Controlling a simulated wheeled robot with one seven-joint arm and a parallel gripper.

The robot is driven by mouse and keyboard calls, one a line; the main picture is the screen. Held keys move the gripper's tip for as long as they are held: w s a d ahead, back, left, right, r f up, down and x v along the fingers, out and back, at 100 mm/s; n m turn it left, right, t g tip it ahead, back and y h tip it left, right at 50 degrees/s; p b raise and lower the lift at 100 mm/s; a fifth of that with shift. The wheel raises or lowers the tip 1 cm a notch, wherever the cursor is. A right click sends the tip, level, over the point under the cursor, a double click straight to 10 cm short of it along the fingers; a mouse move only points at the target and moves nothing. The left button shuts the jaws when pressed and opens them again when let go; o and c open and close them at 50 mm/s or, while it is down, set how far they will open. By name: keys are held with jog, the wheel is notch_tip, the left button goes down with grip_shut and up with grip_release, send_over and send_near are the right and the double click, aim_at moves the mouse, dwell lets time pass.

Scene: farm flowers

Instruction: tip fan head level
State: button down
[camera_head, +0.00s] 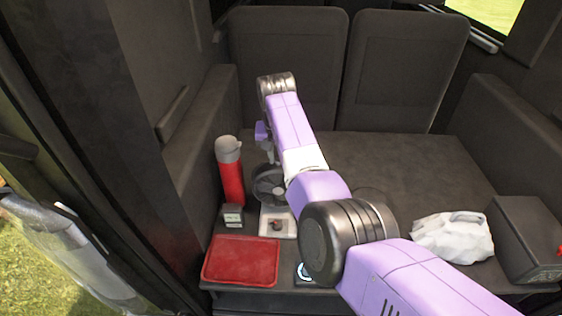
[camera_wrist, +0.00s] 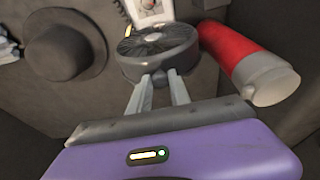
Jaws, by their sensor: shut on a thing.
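The fan (camera_head: 270,186) is small, dark and round, and stands near the left side of the vehicle's flat deck. In the wrist view its dark head (camera_wrist: 158,50) lies straight ahead of my gripper (camera_wrist: 160,84). The two light fingers reach the near side of the fan head, and a small knob of it sits between their tips. My gripper is shut on the fan there. In the head view my gripper (camera_head: 266,146) is partly hidden by my own arm. The exact tilt of the fan head is hard to tell.
A red flask (camera_head: 231,178) with a grey cap stands close beside the fan. A white tray (camera_head: 287,222), a small dark box (camera_head: 233,216) and a red folded mat (camera_head: 241,261) lie in front. A dark hat (camera_wrist: 66,50) lies near the fan. A white bag (camera_head: 452,238) and black case (camera_head: 525,238) stand right.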

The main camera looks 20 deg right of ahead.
jog(key=shift+s+a+f+p, duration=0.15)
jog(key=shift+s+p, duration=0.3)
jog(key=shift+p, duration=0.05)
jog(key=c, duration=1.2)
grip_release()
jog(key=shift+r, duration=0.2)
jog(key=shift+r, duration=0.3)
jog(key=v, duration=0.7)
jog(key=shift+b, duration=0.4)
jog(key=shift+a, duration=0.1)
